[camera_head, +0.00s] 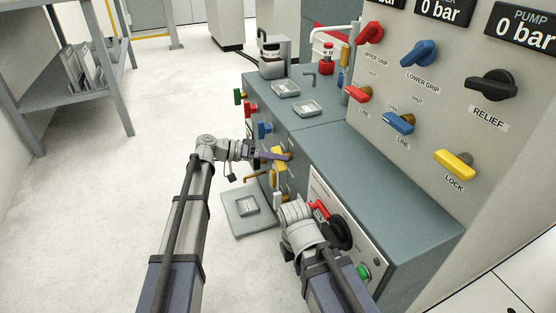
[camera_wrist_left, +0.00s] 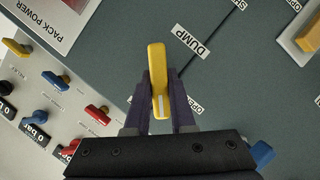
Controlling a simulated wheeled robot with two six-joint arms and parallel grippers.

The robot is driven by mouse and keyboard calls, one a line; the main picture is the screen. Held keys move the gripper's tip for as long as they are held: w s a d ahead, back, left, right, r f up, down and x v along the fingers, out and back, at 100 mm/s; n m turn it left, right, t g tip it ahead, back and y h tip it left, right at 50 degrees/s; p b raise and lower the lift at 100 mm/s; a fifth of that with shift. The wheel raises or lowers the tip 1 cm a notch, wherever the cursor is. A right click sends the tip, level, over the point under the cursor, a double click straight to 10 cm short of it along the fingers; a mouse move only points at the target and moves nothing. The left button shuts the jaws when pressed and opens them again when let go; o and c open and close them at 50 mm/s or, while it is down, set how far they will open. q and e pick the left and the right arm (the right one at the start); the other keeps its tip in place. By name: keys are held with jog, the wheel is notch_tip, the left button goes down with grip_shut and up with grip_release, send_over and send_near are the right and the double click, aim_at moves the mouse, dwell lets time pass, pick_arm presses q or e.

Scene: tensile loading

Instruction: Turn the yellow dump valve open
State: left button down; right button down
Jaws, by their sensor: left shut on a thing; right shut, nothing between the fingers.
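The yellow dump valve handle (camera_wrist_left: 157,62) stands out from the teal panel beside the DUMP label (camera_wrist_left: 192,42) in the left wrist view. My left gripper (camera_wrist_left: 159,98) is shut on it, with a dark finger on each side. The handle points nearly straight up in that view. In the head view my left gripper (camera_head: 284,156) reaches the cabinet's front face at the yellow handle (camera_head: 279,164), which the fingers partly cover. My right gripper (camera_head: 308,211) is shut and empty near the red lever on the cabinet front; its fingertips are mostly hidden.
Green, red and blue valve handles (camera_head: 264,130) line the cabinet front beyond my left gripper. A red lever (camera_head: 320,208) and black knob (camera_head: 339,233) are close to my right gripper. The upright panel bears a yellow LOCK handle (camera_head: 455,165). Open floor lies left.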

pick_arm(q)
jog(key=n+b, duration=0.1)
jog(key=n+g+h+b, duration=0.1)
jog(key=shift+w+f+n, duration=0.1)
jog(key=shift+f+n, duration=0.1)
jog(key=shift+n, duration=0.1)
jog(key=shift+n+g+h+b, duration=0.3)
jog(key=shift+n+h+b, duration=0.1)
jog(key=shift+n+b, duration=0.15)
jog(key=shift+r+n, duration=0.1)
jog(key=shift+n, duration=0.15)
jog(key=c, duration=0.8)
grip_release()
jog(key=shift+o, duration=0.2)
jog(key=a, duration=0.7)
jog(key=shift+a+r+p, duration=0.4)
jog(key=shift+r+p, duration=0.05)
